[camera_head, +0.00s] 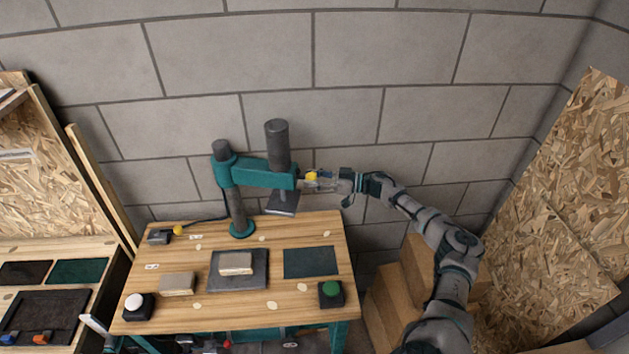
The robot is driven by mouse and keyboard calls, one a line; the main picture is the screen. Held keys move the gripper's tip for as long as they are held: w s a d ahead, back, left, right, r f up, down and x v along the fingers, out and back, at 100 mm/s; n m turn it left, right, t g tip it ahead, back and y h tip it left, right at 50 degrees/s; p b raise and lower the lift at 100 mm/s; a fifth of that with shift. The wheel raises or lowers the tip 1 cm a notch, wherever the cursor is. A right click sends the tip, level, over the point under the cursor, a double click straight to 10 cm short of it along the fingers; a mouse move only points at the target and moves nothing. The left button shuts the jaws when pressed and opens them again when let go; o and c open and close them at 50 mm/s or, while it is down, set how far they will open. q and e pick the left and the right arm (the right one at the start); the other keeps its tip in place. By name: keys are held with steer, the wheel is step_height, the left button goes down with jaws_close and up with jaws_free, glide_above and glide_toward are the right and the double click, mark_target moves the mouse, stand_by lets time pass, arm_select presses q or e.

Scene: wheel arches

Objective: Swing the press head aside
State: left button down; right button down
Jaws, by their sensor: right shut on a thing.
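The press head (278,147) is a dark cylinder on a teal swing arm (258,173), which pivots on a dark post (237,208) with a teal foot at the back of the wooden table. A flat dark plate (282,203) hangs below the head, over the back right of the table. My right gripper (312,180) is shut on a yellow knob (311,176) at the right end of the swing arm. My left gripper is not clearly in view.
On the table (220,310), a light block (236,264) lies on a dark plate (253,280), another block (177,284) lies to its left. A green button (330,289) and a white button (137,303) sit near the front corners. A dark green mat (310,262) is bare. A block wall (350,60) stands behind.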

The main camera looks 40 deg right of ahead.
steer(key=shift+d+r, duration=0.15)
steer(key=c, duration=0.8)
jaws_free()
steer(key=shift+w, duration=0.1)
steer(key=shift+o, duration=0.9)
steer(key=shift+w, duration=0.15)
steer(key=shift+w+f, duration=0.15)
steer(key=shift+f, duration=0.1)
steer(key=shift+s+d, duration=0.25)
steer(key=shift+s, duration=0.05)
arm_select(q)
steer(key=shift+d, duration=0.25)
arm_select(e)
steer(key=v, duration=1.1)
steer(key=shift+d, duration=0.2)
steer(key=shift+f, duration=0.1)
